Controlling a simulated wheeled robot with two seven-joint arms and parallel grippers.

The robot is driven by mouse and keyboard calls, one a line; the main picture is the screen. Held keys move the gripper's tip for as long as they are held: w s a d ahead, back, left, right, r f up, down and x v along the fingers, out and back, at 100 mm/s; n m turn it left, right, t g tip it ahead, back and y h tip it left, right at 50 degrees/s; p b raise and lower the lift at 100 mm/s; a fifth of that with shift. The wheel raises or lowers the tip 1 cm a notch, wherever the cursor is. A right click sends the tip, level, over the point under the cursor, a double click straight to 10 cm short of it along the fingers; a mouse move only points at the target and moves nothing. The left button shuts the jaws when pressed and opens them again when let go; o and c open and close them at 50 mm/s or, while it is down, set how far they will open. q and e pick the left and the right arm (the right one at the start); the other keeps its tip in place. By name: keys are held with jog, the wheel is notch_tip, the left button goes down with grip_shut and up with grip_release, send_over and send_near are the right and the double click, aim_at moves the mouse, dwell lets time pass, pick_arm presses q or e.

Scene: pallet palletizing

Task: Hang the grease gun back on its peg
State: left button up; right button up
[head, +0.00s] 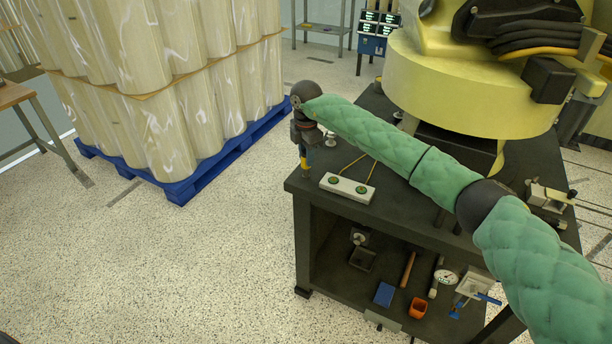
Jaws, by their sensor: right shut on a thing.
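My right arm reaches in from the right in a green padded sleeve. Its gripper (304,150) points down by the left corner of the dark workbench (455,217). It is shut on a slim thing with yellow and blue parts (305,168), mostly hidden by the gripper and small in view. I cannot tell for sure that this is the grease gun. Whether it touches the bench top is unclear. I cannot make out a peg for the grease gun. My left gripper is out of view.
A white block with two green buttons (347,188) lies on the bench beside the gripper. A yellow machine base (470,90) stands behind. The lower shelf holds a blue box (384,294), an orange cup (418,307) and a gauge (447,277). A blue pallet (180,190) carries wrapped rolls. Floor between is clear.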

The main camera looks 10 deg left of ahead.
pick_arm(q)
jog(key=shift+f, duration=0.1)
pick_arm(e)
jog(key=shift+f, duration=0.15)
dwell(0.3)
jog(key=o, duration=1)
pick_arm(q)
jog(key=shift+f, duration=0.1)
pick_arm(e)
jog(key=shift+r, duration=0.6)
notch_tip(320, 180, up, 5)
jog(key=shift+r+b, duration=0.2)
jog(key=shift+b, duration=0.45)
jog(key=shift+r, duration=0.6)
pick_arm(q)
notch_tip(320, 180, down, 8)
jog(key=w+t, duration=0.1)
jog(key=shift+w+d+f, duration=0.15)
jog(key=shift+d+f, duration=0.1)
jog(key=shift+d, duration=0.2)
